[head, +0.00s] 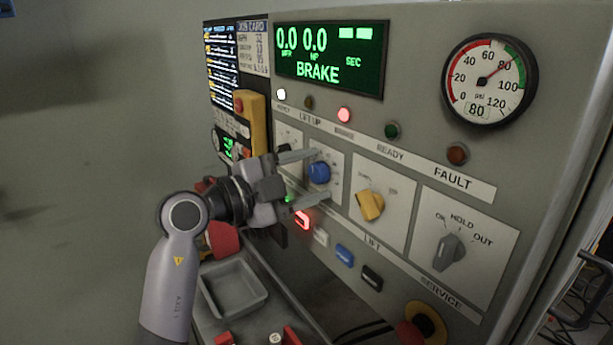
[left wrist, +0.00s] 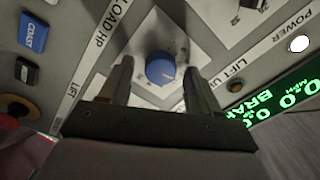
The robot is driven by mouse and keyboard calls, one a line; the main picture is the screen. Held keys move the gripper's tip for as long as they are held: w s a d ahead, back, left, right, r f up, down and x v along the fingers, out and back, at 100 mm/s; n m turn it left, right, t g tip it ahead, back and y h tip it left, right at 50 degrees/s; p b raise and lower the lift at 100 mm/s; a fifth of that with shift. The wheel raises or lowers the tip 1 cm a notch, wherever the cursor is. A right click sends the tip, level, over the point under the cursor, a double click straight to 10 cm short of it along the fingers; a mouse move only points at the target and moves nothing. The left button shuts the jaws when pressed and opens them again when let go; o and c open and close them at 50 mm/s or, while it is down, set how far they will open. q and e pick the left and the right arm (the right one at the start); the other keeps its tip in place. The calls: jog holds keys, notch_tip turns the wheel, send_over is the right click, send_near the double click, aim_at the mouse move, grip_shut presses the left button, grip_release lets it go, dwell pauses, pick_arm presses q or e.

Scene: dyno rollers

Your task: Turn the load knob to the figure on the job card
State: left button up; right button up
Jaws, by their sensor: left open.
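The blue load knob (head: 319,173) sits on a white dial plate on the console front. In the left wrist view the blue knob (left wrist: 160,69) lies between my fingers, and a "LOAD HP" strip (left wrist: 108,38) runs beside its plate. My left gripper (head: 326,178) is open, with one finger above the knob and one below it. I see no clear contact. The knob's pointer and scale figures are too small to read. The job card (head: 253,47) is at the upper left, and its figures are not legible. My right gripper is not in view.
A green display (head: 332,58) reads "BRAKE" with zeros. A yellow knob (head: 370,204) and a grey hold/out knob (head: 449,251) are to the right. Several push buttons and a red stop button (head: 409,332) are below. A grey tray (head: 235,289) is under my arm.

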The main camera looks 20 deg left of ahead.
pick_arm(q)
jog(key=v, duration=0.7)
jog(key=shift+b, duration=0.45)
